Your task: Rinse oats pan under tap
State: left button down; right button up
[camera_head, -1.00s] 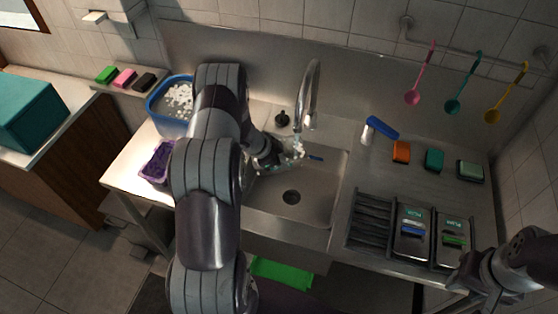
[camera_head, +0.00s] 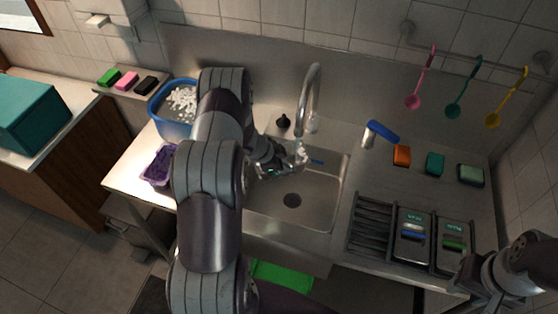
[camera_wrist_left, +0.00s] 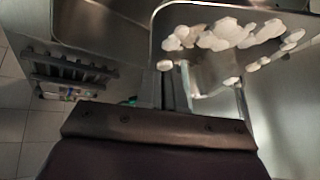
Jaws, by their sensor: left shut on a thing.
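The tap (camera_head: 315,88) arches over the steel sink (camera_head: 325,205) at the back; I cannot tell whether water runs. My left gripper (camera_head: 292,163) reaches over the sink's back left part, just below and left of the spout. It is shut on the oats pan, mostly hidden in the head view, with whitish bits at its end. In the left wrist view, white clumps (camera_wrist_left: 235,35) lie over a grey metallic surface with a bright rim, seemingly the pan. My right arm shows at the lower right; its fingertips cannot be made out.
A blue basin (camera_head: 164,125) with white foam and a purple container (camera_head: 157,168) stand left of the sink. A dish rack (camera_head: 373,222), a blue-topped bottle (camera_head: 380,132) and coloured sponges (camera_head: 402,155) are on the right. Ladles (camera_head: 457,95) hang on the wall. The sink floor is clear.

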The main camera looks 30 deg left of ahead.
pick_arm(q)
jog(key=shift+a+r, duration=0.15)
jog(key=shift+a, duration=0.2)
jog(key=shift+d, duration=0.65)
jog(key=s, duration=0.8)
jog(key=shift+a+b, duration=0.15)
jog(key=shift+b, duration=0.2)
dwell(0.8)
